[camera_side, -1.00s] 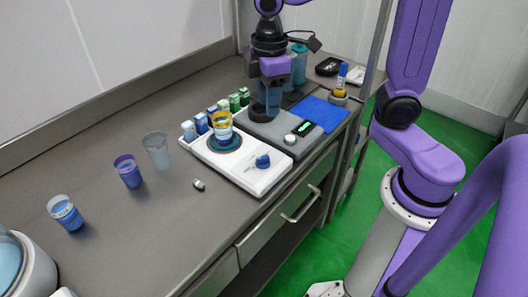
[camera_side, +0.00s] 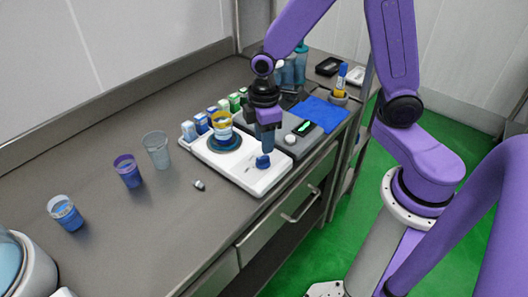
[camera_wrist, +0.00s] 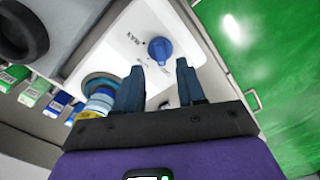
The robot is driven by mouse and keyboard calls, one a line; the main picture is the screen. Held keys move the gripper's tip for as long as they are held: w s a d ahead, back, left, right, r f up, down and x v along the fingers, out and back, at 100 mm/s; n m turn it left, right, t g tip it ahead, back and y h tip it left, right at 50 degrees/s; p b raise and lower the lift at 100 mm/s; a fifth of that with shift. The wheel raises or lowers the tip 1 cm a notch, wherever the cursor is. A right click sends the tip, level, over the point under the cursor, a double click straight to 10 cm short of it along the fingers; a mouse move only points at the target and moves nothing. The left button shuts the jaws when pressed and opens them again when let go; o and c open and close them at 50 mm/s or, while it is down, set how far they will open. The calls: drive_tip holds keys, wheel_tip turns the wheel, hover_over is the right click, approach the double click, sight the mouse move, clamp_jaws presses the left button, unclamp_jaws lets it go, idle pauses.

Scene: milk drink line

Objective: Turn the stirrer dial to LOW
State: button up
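The blue stirrer dial (camera_side: 263,162) sits at the front end of the white stirrer (camera_side: 238,170). It also shows as a round blue knob (camera_wrist: 160,50) in the wrist view. A MAX label shows to one side of it; the other labels are too small to read, and I cannot tell its setting. My gripper (camera_side: 266,150) points down just above the dial. In the wrist view its two fingers (camera_wrist: 160,68) are apart with nothing between them, and the dial lies just beyond their tips. A yellow-rimmed cup (camera_side: 221,126) stands on the stirrer's round dark plate (camera_side: 226,143).
A grey scale (camera_side: 285,127) with a lit display stands behind the stirrer. Small cartons (camera_side: 201,123) line its left side.

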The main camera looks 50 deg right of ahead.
sight(264, 157)
drive_tip(key=shift+f, duration=2.65)
clamp_jaws()
